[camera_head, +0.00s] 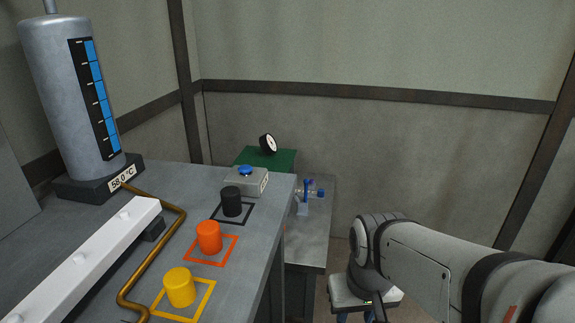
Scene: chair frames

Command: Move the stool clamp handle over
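A small fixture with blue parts and a pale, clear-looking piece (309,190) sits on the lower grey stand (313,228), right of the grey workbench. It is too small to tell whether it is a clamp or which part is a handle. My gripper's fingers do not show.
The grey workbench (262,240) holds yellow (180,288), orange (209,237) and black (231,201) cylinders on outlined squares, a blue button box (247,180), a brass pipe (170,238) and a tall tank (75,95). A dial gauge (267,144) stands on a green block (264,158).

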